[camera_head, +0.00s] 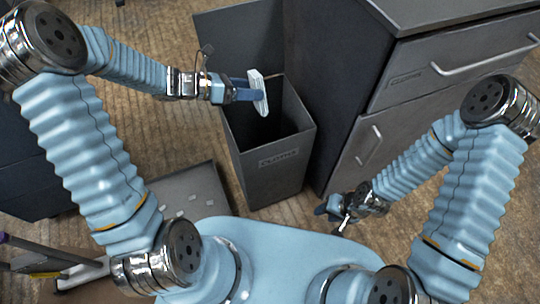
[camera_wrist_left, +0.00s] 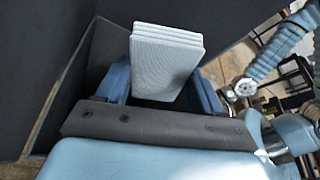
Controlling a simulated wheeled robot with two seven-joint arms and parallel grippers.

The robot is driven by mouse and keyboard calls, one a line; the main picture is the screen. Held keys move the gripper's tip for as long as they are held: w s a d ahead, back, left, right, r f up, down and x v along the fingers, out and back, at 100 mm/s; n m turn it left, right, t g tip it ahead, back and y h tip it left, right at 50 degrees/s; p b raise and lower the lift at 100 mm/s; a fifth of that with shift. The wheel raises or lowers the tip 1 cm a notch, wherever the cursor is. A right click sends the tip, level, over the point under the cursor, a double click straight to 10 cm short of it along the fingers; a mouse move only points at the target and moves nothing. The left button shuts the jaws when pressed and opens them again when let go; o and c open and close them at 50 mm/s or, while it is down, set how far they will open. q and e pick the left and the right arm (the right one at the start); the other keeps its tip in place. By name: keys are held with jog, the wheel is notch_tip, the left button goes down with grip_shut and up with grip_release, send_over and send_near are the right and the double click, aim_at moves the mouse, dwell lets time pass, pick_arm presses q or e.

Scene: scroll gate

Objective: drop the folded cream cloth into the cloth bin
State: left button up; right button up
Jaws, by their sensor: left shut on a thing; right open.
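The folded cream cloth (camera_head: 259,93) looks pale, nearly white, and is a stack of layers standing on edge. My left gripper (camera_head: 246,93) is shut on it and holds it above the open mouth of the dark grey cloth bin (camera_head: 268,178), which has a label on its front. In the left wrist view the cloth (camera_wrist_left: 165,65) sits between the two blue fingers of my left gripper (camera_wrist_left: 160,88). The bin's inside is dark, and its bottom cannot be made out. My right gripper (camera_head: 335,212) is open and apart from the bin, low and to its right.
A dark cabinet (camera_head: 385,95) with a drawer, a door and light handles stands right of the bin. A dark panel (camera_head: 235,40) rises behind the bin. A low grey tray (camera_head: 180,195) with small pale pieces lies to the left. A dustpan-like item (camera_head: 60,262) is at the lower left.

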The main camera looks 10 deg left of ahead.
pick_arm(q)
jog(key=shift+f, duration=0.35)
jog(key=o, duration=1.2)
jog(key=b+v, duration=0.1)
jog(key=v, duration=1.3)
